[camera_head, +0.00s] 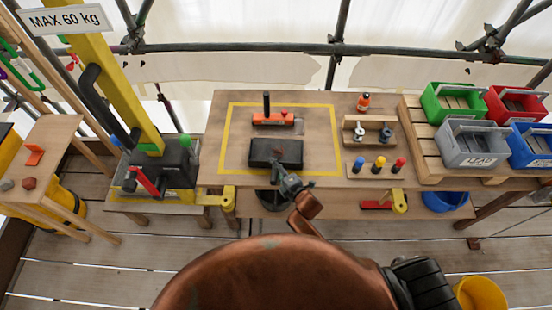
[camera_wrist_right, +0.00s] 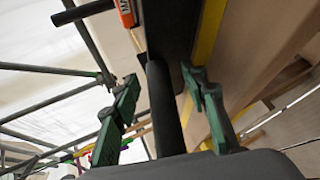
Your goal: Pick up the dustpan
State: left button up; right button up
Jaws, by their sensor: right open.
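The dustpan (camera_head: 275,152) is black and lies flat on the wooden workbench, inside a yellow taped outline. In the right wrist view its dark pan (camera_wrist_right: 168,30) is at the top, and its black handle (camera_wrist_right: 165,110) runs down towards the camera. My right gripper (camera_head: 288,184) is at the near edge of the dustpan in the head view. In the wrist view its green fingers (camera_wrist_right: 158,82) are open, one on each side of the handle, with gaps visible. The handle is mostly hidden by the gripper in the head view. My left gripper is not in view.
An orange tool with a black handle (camera_head: 273,118) lies just behind the dustpan. To the right are a wooden holder (camera_head: 368,132), a rack of coloured pegs (camera_head: 378,168), an orange bottle (camera_head: 363,102) and several coloured bins, including a grey one (camera_head: 473,146). A yellow post press (camera_head: 125,90) stands left.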

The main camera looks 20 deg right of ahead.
jog(key=shift+c, duration=0.4)
grip_shut()
jog(key=shift+r, duration=0.1)
